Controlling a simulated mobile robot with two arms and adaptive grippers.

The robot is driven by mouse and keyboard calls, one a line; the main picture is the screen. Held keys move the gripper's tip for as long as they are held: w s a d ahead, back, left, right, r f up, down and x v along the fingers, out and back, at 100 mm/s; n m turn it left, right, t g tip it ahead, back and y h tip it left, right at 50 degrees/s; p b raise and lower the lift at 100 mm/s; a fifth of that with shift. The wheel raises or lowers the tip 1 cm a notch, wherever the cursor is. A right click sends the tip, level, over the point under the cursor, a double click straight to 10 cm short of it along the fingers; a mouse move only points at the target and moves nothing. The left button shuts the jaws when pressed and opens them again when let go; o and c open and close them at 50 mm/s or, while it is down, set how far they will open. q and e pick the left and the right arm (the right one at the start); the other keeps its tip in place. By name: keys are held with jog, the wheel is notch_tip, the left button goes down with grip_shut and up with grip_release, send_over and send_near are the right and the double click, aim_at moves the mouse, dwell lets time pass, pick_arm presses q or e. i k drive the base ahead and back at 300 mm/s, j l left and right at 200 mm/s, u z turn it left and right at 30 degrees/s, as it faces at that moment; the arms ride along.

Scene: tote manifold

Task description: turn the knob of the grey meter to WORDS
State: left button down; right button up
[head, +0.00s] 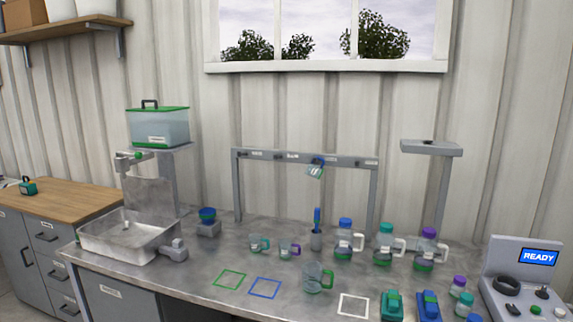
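A grey console (496,262), which looks like the grey meter, stands at the right end of the bench and is cut by the frame's lower edge. Its blue screen (539,257) reads READY. A dark round knob (506,284) sits on the left of its sloped panel. A small dark stick-like control (543,292) and a green button (536,309) are to the right and below. The knob's pointer and any labels around it are too small to read. Neither of my grippers is in view.
Green and blue devices (392,305) lie near the front edge. A grey rack (305,158) and a raised shelf (431,148) stand behind.

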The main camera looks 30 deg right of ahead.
aim_at(542, 294)
jog(key=z, duration=2.55)
jog(key=i+l, duration=0.1)
jog(key=i+z, duration=0.05)
jog(key=i, duration=0.05)
